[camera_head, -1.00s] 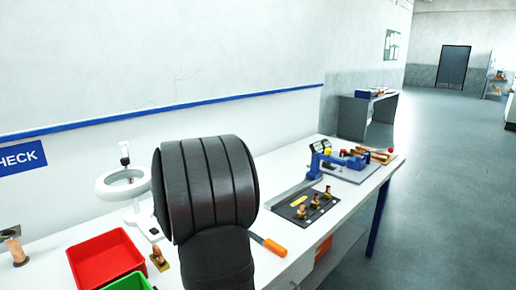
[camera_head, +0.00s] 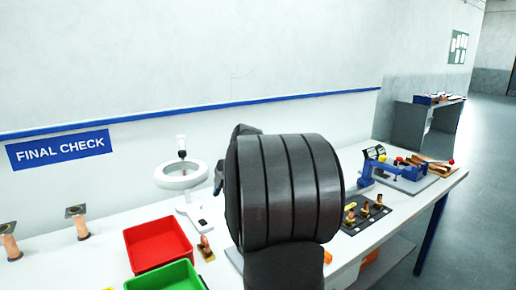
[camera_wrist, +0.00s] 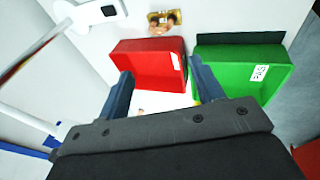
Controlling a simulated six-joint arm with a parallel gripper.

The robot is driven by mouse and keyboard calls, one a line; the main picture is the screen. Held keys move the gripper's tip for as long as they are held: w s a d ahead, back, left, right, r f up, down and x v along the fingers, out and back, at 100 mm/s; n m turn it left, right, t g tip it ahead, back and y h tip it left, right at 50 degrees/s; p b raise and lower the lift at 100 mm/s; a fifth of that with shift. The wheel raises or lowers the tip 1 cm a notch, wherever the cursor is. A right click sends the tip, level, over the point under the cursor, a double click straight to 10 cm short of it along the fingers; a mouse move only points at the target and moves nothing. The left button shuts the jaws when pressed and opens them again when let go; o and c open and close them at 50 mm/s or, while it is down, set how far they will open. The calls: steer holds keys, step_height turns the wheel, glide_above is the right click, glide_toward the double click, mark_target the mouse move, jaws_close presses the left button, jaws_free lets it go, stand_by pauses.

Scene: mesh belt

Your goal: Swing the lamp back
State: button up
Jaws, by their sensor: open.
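The lamp (camera_head: 181,176) is a white ring on a thin stand, upright at the back of the white bench in the head view, with its ring out over the bench. In the wrist view its white base (camera_wrist: 92,13) and pale stem show at upper left. My gripper (camera_wrist: 161,72) is open and empty, its two blue-grey fingers pointing over the bins. In the head view my dark arm hides most of the gripper, to the right of the lamp. The gripper is apart from the lamp's base.
A red bin (camera_head: 157,243) and a green bin (camera_head: 166,277) stand at the bench front, below the gripper. A small copper-coloured part (camera_head: 205,245) stands beside them. A blue fixture (camera_head: 385,172) and a dark tray with parts (camera_head: 365,215) are to the right.

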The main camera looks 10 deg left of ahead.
mark_target(186, 161)
steer(key=shift+r, duration=0.15)
steer(key=shift+c, duration=1.3)
step_height(186, 161, up, 18)
steer(key=d+m+t+y, duration=0.1)
steer(key=m+t+y, duration=0.3)
steer(key=m+y, duration=0.7)
steer(key=w+a+f+m+h, duration=0.1)
steer(key=a+f, duration=0.1)
steer(key=a, duration=0.2)
steer(key=w+a+f+m+h, duration=0.1)
steer(key=w+a+f, duration=0.1)
steer(key=a, duration=0.3)
steer(key=w+a+f+m, duration=0.1)
steer(key=w+a+f, duration=0.1)
steer(key=a, duration=0.3)
steer(key=shift+w+a+f+h, duration=0.25)
steer(key=shift+f+h, duration=0.1)
steer(key=shift+h, duration=0.05)
jaws_close()
